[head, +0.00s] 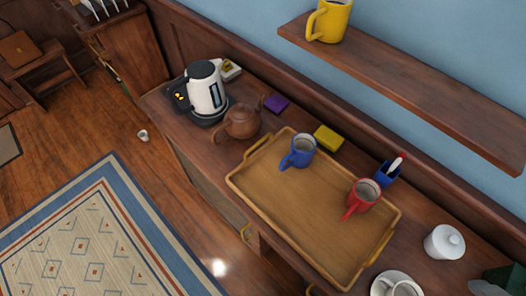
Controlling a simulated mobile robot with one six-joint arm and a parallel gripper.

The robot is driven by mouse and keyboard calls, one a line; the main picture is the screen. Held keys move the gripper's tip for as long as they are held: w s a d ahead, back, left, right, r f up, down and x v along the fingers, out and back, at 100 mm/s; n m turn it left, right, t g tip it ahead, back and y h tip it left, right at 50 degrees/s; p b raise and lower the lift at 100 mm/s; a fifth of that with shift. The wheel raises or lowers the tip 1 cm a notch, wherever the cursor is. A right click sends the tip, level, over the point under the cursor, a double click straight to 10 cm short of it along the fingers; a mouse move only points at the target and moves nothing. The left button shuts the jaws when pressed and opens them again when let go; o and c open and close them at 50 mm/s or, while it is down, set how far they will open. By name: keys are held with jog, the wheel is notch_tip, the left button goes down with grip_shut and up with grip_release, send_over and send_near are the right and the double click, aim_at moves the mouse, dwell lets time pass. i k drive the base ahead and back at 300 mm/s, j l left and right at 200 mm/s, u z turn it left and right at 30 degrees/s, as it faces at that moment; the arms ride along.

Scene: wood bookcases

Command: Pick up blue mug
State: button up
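The blue mug (299,152) stands upright on a wooden tray (253,207), near the tray's back left part. Its handle points to the lower left, and its open top faces up. A red mug (363,195) stands on the same tray, to the right of the blue mug and apart from it. The tray lies on a long dark wood sideboard (212,150). My gripper does not show in the head view.
A teapot (242,122) and a kettle (205,90) stand left of the tray. A yellow box (328,138) lies close behind the blue mug. A wall shelf (410,85) with a yellow mug (328,20) hangs above. A small cup (143,135) is on the floor.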

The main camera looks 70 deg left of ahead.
aim_at(304, 146)
jog(key=u, duration=2.1)
